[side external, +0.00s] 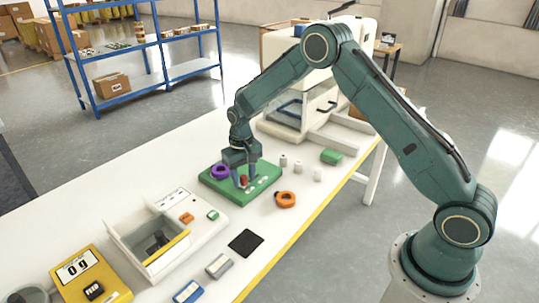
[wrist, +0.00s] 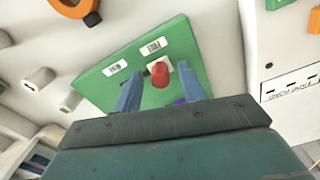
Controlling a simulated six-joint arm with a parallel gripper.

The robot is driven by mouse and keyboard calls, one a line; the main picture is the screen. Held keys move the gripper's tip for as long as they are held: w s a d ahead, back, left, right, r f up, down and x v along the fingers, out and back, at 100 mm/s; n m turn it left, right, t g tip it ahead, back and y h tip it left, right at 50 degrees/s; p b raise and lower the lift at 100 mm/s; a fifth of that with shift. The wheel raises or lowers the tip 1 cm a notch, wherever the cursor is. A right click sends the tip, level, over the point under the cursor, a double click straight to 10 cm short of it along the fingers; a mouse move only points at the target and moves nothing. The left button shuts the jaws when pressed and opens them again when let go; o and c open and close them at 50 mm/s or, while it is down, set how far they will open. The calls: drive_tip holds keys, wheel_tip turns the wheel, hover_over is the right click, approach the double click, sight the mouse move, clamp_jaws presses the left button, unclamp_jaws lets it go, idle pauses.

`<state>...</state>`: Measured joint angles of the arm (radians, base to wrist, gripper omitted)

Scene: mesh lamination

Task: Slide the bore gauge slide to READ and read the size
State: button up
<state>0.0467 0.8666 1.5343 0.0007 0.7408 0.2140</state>
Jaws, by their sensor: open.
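The bore gauge is a green plate (side external: 267,171) on the white table; it also fills the middle of the wrist view (wrist: 100,88). A red slide knob (wrist: 160,73) stands on it, beside the label that looks like FREE (wrist: 154,46). A second white label (wrist: 115,67), hard to read, is to the left. My gripper (side external: 243,184) is low over the plate, fingers down. In the wrist view my gripper (wrist: 159,78) is open, with a fingertip either side of the red knob; contact cannot be told. A purple ring (side external: 220,171) sits at the plate's left edge, mostly hidden in the wrist view.
An orange ring (side external: 285,200), several small white cylinders (side external: 298,167) and a green block (side external: 331,156) lie right of the plate. A white tray machine (side external: 125,244) and a yellow device (side external: 90,285) with a display like "09" stand nearer. A white cabinet (side external: 295,120) stands behind.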

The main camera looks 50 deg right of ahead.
clamp_jaws()
drive_tip(key=shift+d, duration=2.9)
drive_tip(key=shift+c, duration=0.7)
unclamp_jaws()
drive_tip(key=shift+d, duration=0.1)
drive_tip(key=shift+o, duration=0.7)
drive_tip(key=shift+a+r, duration=0.15)
drive_tip(key=shift+a, duration=0.05)
